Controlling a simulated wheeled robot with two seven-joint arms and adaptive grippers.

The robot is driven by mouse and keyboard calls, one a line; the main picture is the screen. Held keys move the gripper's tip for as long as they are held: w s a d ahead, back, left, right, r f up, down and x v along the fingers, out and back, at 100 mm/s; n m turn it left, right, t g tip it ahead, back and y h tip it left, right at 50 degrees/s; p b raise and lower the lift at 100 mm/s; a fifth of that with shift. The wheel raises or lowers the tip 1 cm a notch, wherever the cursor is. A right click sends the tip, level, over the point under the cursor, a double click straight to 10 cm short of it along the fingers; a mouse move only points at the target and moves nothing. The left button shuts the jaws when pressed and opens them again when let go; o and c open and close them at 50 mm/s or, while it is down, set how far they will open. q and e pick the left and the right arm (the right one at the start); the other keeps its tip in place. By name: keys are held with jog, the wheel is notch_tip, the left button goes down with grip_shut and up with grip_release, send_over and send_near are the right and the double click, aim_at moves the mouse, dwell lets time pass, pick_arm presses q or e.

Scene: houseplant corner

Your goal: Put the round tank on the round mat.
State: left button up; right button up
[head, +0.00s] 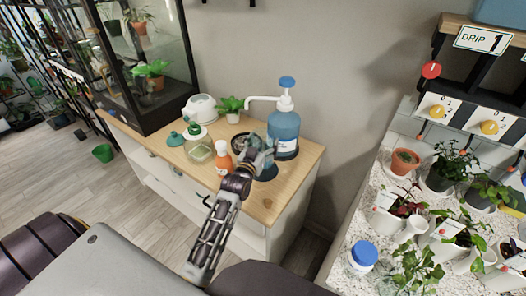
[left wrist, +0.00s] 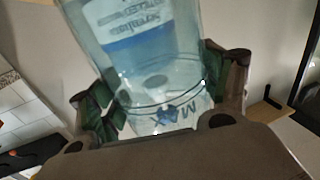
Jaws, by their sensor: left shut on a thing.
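My left gripper (head: 257,152) is over the right part of the wooden cabinet top, beside the blue pump bottle. In the left wrist view its fingers (left wrist: 165,100) are shut on the round tank (left wrist: 150,75), one on each side. The tank is clear and bluish, with a label, a blue band and a MAX mark near the palm. A dark blue round shape (head: 266,172) shows just below the gripper in the head view. I cannot tell whether it is the round mat or the tank's lower part. My right gripper is not in view.
The blue pump bottle (head: 284,128) stands close behind the gripper. An orange bottle (head: 224,158), a green-lidded jar (head: 199,150) and a small plant (head: 231,105) stand to the left on the cabinet top (head: 292,180). A counter with several potted plants is at right.

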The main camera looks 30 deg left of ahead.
pick_arm(q)
jog(key=shift+f, duration=1.8)
jog(key=shift+f+b, duration=0.15)
jog(key=shift+b, duration=0.15)
jog(key=o, duration=1.2)
jog(key=shift+s+d, duration=0.2)
jog(key=shift+s, duration=1.8)
jog(key=shift+s+d, duration=0.15)
jog(key=shift+s, duration=1.85)
jog(key=shift+s+d, duration=0.2)
jog(key=shift+s, duration=1.8)
